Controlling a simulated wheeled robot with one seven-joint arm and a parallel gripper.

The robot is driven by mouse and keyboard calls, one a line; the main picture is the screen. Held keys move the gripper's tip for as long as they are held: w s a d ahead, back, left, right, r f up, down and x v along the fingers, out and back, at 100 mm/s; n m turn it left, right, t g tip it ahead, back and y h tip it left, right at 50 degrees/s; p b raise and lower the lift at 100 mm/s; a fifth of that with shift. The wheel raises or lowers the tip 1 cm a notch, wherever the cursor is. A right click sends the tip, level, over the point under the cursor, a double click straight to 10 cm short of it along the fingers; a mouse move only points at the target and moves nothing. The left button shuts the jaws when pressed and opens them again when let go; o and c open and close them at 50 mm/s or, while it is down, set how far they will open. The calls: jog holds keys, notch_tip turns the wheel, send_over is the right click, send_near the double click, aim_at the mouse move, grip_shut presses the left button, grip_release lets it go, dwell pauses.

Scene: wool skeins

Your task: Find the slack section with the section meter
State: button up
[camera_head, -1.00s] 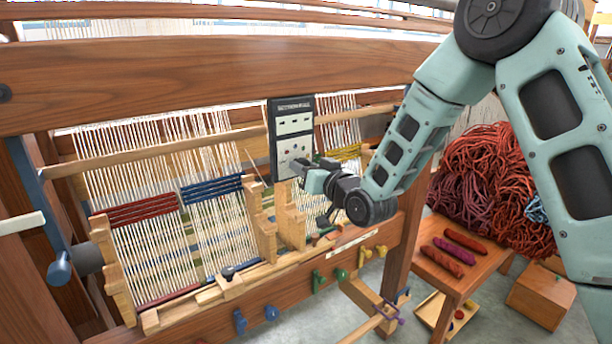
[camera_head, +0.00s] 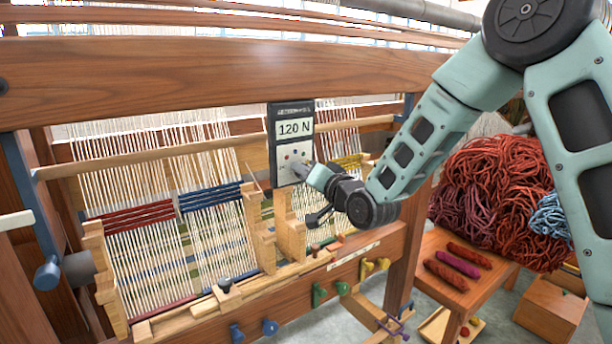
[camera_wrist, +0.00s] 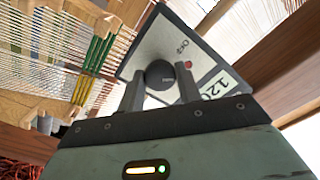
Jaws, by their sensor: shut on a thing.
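The section meter (camera_head: 291,148) is a dark, upright box with a pale face, held in front of the loom's warp. Its display reads 120 N. My gripper (camera_head: 314,175) is at the meter's lower right. In the wrist view my gripper (camera_wrist: 160,88) has its fingers on either side of a round black knob (camera_wrist: 160,73) on the meter's face (camera_wrist: 187,45). The warp sections carry coloured bands: red (camera_head: 130,214) at left, blue (camera_head: 210,197) beside it, yellow (camera_head: 348,162) at right.
Stepped wooden blocks (camera_head: 291,232) stand below the meter. The loom's thick top beam (camera_head: 200,80) runs above it. Coloured pegs (camera_head: 270,327) line the front beam. A wooden bench (camera_head: 455,294) with several yarn rolls and a heap of red wool (camera_head: 500,190) are at right.

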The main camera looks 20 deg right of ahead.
jog(key=o, duration=1)
jog(key=shift+c, duration=0.2)
jog(key=shift+s, duration=0.1)
jog(key=b+v, duration=1.4)
jog(key=v, duration=0.3)
jog(key=shift+s, duration=0.1)
